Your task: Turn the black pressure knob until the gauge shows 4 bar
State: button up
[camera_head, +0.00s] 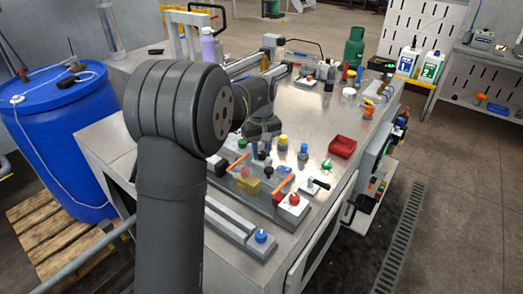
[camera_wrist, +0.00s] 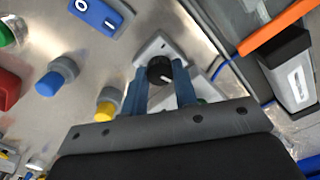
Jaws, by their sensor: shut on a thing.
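The black pressure knob (camera_wrist: 159,69) shows in the wrist view on a light grey base, with a white pointer line on its top. My gripper (camera_wrist: 161,76) has its two blue fingers on either side of the knob and is shut on it. In the head view my gripper (camera_head: 263,150) reaches down to the panel, and the arm and the small parts around it hide the knob there. I cannot make out a gauge face or a reading in either view.
A blue button (camera_wrist: 57,76) and a yellow button (camera_wrist: 108,105) are left of the fingers. An orange-handled lever (camera_wrist: 275,27) lies to their right. In the head view a red bin (camera_head: 342,147) and a red knob (camera_head: 294,199) stand right of my gripper.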

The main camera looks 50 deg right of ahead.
aim_at(261, 153)
jog(key=m, duration=0.4)
jog(key=shift+r+m, duration=0.1)
jog(key=shift+m, duration=1.8)
jog(key=o, duration=1)
notch_tip(261, 153, up, 17)
jog(key=shift+r, duration=0.2)
jog(key=shift+f, duration=0.1)
